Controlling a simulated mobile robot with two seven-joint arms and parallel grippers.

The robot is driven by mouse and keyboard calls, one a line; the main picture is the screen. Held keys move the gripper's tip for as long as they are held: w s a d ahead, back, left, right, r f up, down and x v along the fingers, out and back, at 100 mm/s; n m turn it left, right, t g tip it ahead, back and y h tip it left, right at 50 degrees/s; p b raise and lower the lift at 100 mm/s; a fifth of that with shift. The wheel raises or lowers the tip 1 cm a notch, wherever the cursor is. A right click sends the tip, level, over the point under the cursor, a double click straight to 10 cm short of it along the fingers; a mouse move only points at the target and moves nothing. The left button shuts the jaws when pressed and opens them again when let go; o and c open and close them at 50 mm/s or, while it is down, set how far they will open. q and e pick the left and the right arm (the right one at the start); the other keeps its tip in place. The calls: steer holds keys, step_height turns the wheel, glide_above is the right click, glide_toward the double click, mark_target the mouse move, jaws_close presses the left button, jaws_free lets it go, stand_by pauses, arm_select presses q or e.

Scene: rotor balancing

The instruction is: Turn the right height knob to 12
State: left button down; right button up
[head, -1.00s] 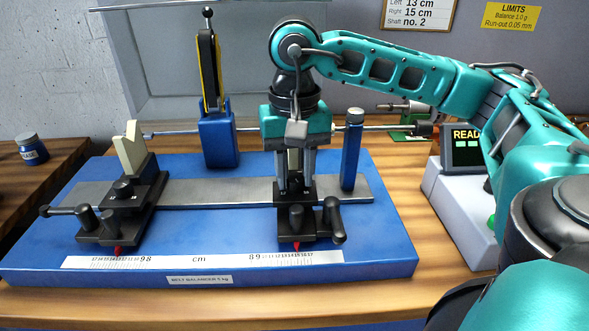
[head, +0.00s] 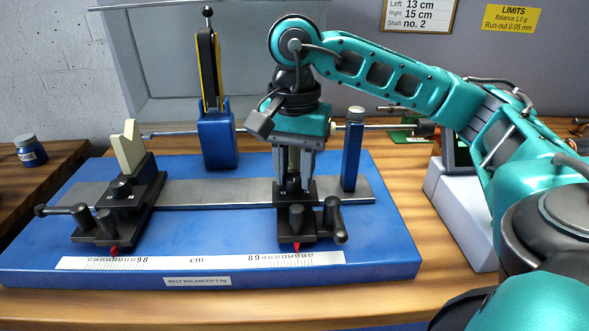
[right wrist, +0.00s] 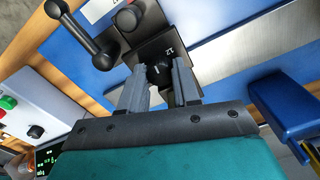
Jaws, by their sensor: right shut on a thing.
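The right support (head: 297,222) stands on the rail of the blue balancer base. My right gripper (head: 294,186) reaches down onto its top from above. In the right wrist view my right gripper (right wrist: 160,76) is shut on the black right height knob (right wrist: 158,70), with one finger on each side. A small white number beside the knob, turned over in that view, looks like 12. The left support (head: 128,190) with its pale V-shaped rest stands to the left, and its own knob is free. My left gripper is not in view.
A thin shaft (head: 375,128) lies behind my right gripper. A blue post (head: 352,155) stands close to its right, and a blue stand (head: 218,140) to its left. A card (head: 418,14) on the wall reads Left 13 cm, Right 15 cm.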

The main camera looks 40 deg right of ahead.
stand_by(0.3)
steer(key=o, duration=1.1)
steer(key=shift+c, duration=0.2)
step_height(320, 180, up, 8)
steer(key=p, duration=0.3)
steer(key=shift+f, duration=0.1)
step_height(320, 180, up, 4)
steer(key=p, duration=0.3)
glide_above(294, 177)
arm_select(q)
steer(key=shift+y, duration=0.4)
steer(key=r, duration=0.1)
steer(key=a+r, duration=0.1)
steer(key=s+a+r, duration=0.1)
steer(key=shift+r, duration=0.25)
arm_select(e)
steer(key=shift+r, duration=0.6)
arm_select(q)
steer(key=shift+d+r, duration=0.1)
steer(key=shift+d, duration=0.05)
